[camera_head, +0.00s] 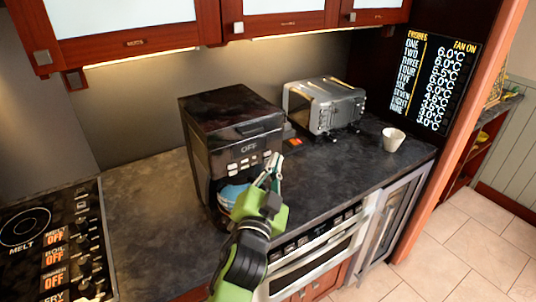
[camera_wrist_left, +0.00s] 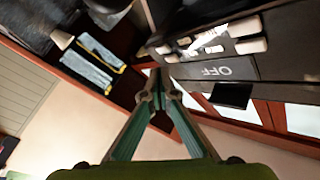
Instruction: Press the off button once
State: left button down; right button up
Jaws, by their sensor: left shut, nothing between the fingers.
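The black coffee machine (camera_head: 232,118) stands on the counter, with the word OFF on its front display (camera_head: 249,147). The display also shows upside down in the left wrist view (camera_wrist_left: 231,70). Several pale buttons (camera_head: 244,162) sit below the display; they also show in the left wrist view (camera_wrist_left: 250,46). I cannot read which button is the off button. My left gripper (camera_head: 273,160) is shut and empty, its tips by the right end of the button row. In the left wrist view its tips (camera_wrist_left: 158,84) meet near the panel; contact cannot be told. My right gripper is out of view.
A silver toaster (camera_head: 324,105) and a white cup (camera_head: 393,139) stand to the right on the dark counter (camera_head: 335,175). A black stove panel (camera_head: 57,241) with several OFF labels is at left. Cabinets (camera_head: 274,22) hang above. A blue-and-white bowl (camera_head: 232,193) sits under the machine's front.

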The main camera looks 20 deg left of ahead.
pick_arm(q)
jog(key=shift+s+d+f+b, duration=0.1)
jog(key=shift+s+d+b, duration=0.2)
jog(key=shift+s+d, duration=0.65)
jog(key=shift+s+d+b, duration=0.3)
jog(key=shift+s+d, duration=0.35)
jog(key=shift+d, duration=0.5)
